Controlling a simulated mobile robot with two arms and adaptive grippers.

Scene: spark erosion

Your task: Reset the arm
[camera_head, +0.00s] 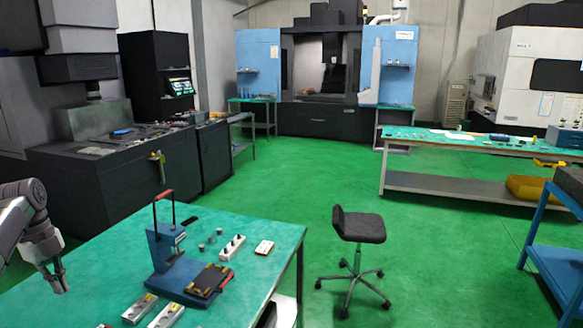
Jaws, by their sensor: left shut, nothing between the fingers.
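My left gripper (57,286) is at the lower left edge of the head view, at the end of my grey left arm (22,215). Its fingers point down and are shut with nothing between them. My right arm and right gripper do not show.
A blue hand press (168,245) with a red handle stands on the table, with small blocks around it. A black swivel chair (358,228) stands right of the table. Machines line the back, and a long workbench (450,184) is at right.

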